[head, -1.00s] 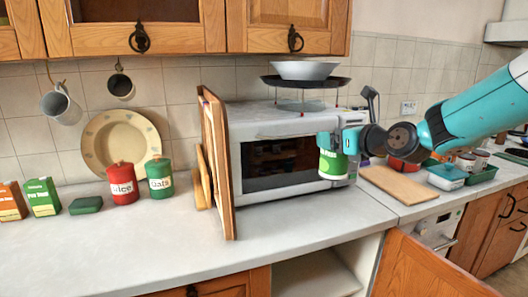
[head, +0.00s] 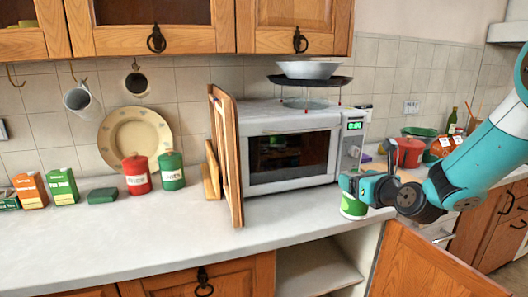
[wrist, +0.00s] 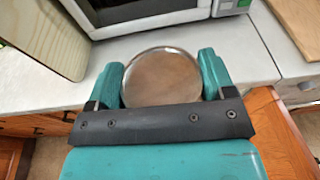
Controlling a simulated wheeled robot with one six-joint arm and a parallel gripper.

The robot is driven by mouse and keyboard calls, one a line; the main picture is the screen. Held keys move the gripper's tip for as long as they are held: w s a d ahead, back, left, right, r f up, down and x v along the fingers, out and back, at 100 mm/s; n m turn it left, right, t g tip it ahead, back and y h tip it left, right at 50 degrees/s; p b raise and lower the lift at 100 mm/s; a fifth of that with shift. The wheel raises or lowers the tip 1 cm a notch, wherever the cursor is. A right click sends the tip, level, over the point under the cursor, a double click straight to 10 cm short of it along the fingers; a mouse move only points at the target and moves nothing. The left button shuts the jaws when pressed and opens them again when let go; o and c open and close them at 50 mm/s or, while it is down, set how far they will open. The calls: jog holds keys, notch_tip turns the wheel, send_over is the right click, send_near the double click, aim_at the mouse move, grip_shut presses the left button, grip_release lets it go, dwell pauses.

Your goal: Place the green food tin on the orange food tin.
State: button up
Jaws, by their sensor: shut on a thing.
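The green food tin (head: 353,208) has a white band and is held upright in my gripper (head: 350,190), in front of the microwave's right end. The wrist view shows the tin's round metal top (wrist: 162,78) between the two teal fingers of my gripper (wrist: 159,80), which is shut on it. The tin is near the counter's front edge; I cannot tell how far above the counter it is. An orange object with white markings (head: 442,146) stands at the back right, partly hidden by my arm; I cannot tell whether it is the orange food tin.
The microwave (head: 290,150) carries a stand with a pan and bowl. Wooden boards (head: 228,160) lean at its left. Red (head: 136,176) and green (head: 171,172) canisters stand further left. A red pot (head: 408,152) is at the right. A cupboard door (head: 425,265) hangs open below the counter.

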jog(key=s+d+f+m+h, duration=0.3)
jog(key=s+d+f+h, duration=0.1)
jog(key=f, duration=0.6)
jog(key=shift+s+d+f+m+t+h, duration=0.25)
jog(key=shift+s+d+m+t+h, duration=0.05)
jog(key=shift+s+d, duration=0.7)
